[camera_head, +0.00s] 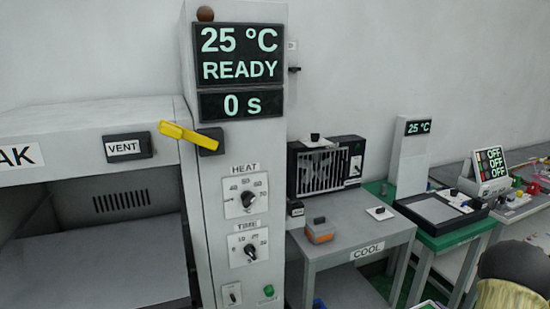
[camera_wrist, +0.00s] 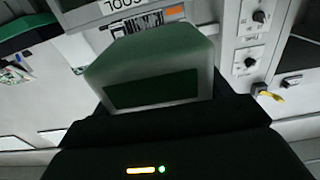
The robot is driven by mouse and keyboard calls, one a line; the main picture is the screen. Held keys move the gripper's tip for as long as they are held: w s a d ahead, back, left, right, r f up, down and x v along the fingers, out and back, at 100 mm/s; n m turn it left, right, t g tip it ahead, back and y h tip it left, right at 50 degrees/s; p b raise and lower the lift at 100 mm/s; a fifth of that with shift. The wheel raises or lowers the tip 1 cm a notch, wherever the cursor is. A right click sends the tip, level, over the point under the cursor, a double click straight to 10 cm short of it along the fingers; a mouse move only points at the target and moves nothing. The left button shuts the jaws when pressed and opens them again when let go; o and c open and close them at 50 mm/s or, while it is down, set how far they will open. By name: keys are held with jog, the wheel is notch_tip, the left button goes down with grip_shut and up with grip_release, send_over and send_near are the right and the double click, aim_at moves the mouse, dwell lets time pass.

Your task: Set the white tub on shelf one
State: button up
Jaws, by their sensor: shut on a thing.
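A pale, grey-green tub (camera_wrist: 150,62) with a dark green panel on its near side fills the middle of the wrist view. It fits the white tub, though it looks greenish in this light. My gripper (camera_wrist: 160,112) is the dark shape just below it and is shut on it; the fingertips are hard to make out. In the head view neither tub nor gripper can be clearly seen. At the left of that view, a grey cabinet (camera_head: 90,113) has an open chamber with a flat floor (camera_head: 95,270). No shelf marked "one" is legible.
A control column (camera_head: 215,165) with HEAT and TIME dials stands beside the chamber; a yellow handle (camera_head: 186,136) juts out from it. A grey COOL table (camera_head: 350,225) carries a fan unit (camera_head: 322,170) and an orange-grey box (camera_head: 320,231). A green-topped bench (camera_head: 450,238) stands further right.

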jog(key=shift+s+a, duration=0.1)
jog(key=shift+s, duration=0.05)
jog(key=shift+w+a, duration=0.25)
jog(key=w+a+f+m+t+h, duration=0.1)
jog(key=w+a+f+m+h, duration=0.25)
jog(key=w+a, duration=1.1)
jog(key=s+a+f+h, duration=0.2)
jog(key=a, duration=0.6)
jog(key=s+f+p, duration=0.5)
jog(key=s+p, duration=0.4)
jog(key=p, duration=0.3)
jog(key=shift+s+a+f+h, duration=0.2)
jog(key=shift+s+a+h, duration=0.05)
jog(key=shift+s+h, duration=0.1)
